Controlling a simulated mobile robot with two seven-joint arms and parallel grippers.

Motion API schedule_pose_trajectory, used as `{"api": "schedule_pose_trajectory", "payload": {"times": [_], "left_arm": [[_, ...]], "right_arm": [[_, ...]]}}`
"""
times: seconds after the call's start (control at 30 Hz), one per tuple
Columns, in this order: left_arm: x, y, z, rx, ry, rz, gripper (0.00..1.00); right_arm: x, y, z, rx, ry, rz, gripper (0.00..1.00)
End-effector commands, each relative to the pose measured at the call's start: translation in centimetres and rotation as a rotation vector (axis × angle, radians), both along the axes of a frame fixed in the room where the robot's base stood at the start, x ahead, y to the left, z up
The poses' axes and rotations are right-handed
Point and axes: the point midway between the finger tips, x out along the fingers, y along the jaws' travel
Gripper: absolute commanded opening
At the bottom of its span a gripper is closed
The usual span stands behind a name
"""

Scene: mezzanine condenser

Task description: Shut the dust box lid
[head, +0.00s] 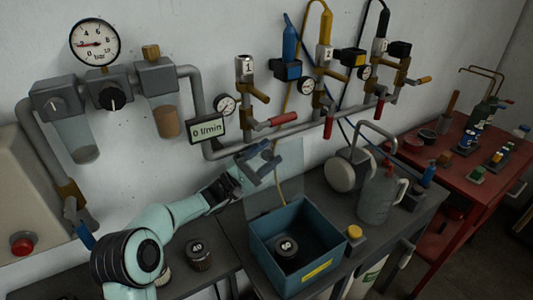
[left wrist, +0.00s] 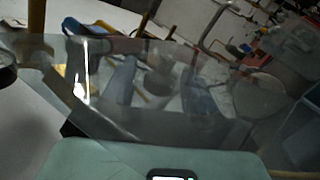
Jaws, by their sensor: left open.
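The dust box (head: 297,281) is an open-topped blue box with a yellow label, on the dark bench. A dark round piece (head: 287,250) with a pale marked top lies inside. A clear, see-through lid (head: 290,160) stands raised at the box's back edge, so the box is open. My left gripper (head: 266,164) is open at the upper part of the lid, with nothing held. I cannot tell whether it touches the lid. In the left wrist view a see-through panel, likely the lid (left wrist: 135,95), spans the picture close to the camera. My right gripper is out of view.
A grey jug (head: 378,200) and a yellow-topped block (head: 354,234) stand right of the box. A dark round weight (head: 199,255) sits to its left. Pipes, valves and a flow display (head: 207,130) are on the wall behind. A red bench (head: 470,180) stands at the right.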

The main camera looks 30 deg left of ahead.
Motion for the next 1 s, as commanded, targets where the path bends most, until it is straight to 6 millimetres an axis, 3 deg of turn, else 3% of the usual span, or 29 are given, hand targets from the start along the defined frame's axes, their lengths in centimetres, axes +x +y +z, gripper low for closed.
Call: {"api": "schedule_pose_trajectory", "payload": {"times": [0.23,0.4,0.73,1.0], "left_arm": [[0.0,0.0,0.0,0.000,0.000,0.001,0.53],[0.0,0.0,0.0,0.000,0.000,0.001,0.00],[-0.3,-0.4,0.0,0.030,-0.016,0.002,0.00],[-1.4,-2.6,0.4,0.167,-0.089,0.001,0.00]], "right_arm": [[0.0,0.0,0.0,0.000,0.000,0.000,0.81],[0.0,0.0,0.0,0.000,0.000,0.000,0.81],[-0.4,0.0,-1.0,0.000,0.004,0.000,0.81],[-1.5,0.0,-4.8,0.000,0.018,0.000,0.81]]}}
